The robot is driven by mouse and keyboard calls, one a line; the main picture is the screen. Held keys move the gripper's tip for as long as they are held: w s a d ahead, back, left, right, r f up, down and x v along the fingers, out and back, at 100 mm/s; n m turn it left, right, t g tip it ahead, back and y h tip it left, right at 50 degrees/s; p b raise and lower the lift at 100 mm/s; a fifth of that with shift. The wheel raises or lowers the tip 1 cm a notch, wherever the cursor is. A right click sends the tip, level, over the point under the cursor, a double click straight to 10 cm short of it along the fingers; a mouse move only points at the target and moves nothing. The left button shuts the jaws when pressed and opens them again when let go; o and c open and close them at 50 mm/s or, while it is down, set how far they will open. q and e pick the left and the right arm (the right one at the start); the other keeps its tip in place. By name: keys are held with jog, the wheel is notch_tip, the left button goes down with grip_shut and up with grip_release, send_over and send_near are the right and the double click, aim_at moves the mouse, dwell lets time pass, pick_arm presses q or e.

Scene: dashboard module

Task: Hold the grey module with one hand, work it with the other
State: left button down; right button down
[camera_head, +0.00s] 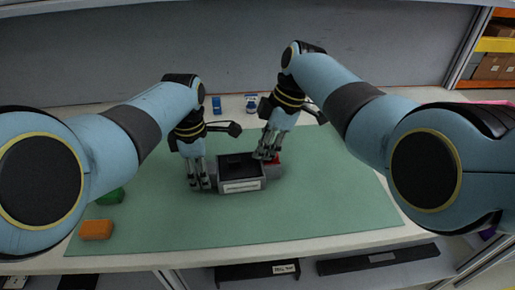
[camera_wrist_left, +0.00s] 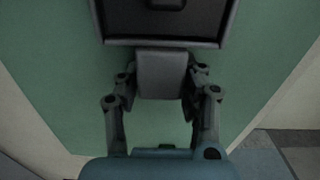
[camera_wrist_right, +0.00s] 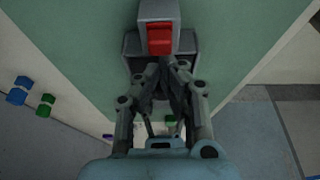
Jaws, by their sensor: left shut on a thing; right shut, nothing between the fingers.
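The grey module (camera_head: 240,185) sits on the green mat with its dark recessed top facing up. My left gripper (camera_head: 203,184) is shut on the module's grey side block, which shows between its fingers in the left wrist view (camera_wrist_left: 161,74). A red part (camera_head: 274,160) is on the module's right side; in the right wrist view it is a red rocker-like piece (camera_wrist_right: 160,38) on a grey housing. My right gripper (camera_wrist_right: 167,68) is shut and empty, its fingertips close beside the red part. I cannot tell whether they touch it.
The green mat (camera_head: 310,205) is mostly clear right of the module. An orange block (camera_head: 96,230) and a green object (camera_head: 112,196) lie at the left. Small blue items (camera_head: 216,104) (camera_head: 251,103) stand at the back edge. Shelves with boxes (camera_head: 489,66) are far right.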

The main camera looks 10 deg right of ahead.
pick_arm(q)
jog(key=shift+a+f, duration=0.1)
pick_arm(e)
jog(key=v, duration=1)
pick_arm(q)
jog(key=c, duration=0.7)
grip_release()
jog(key=shift+r, duration=0.2)
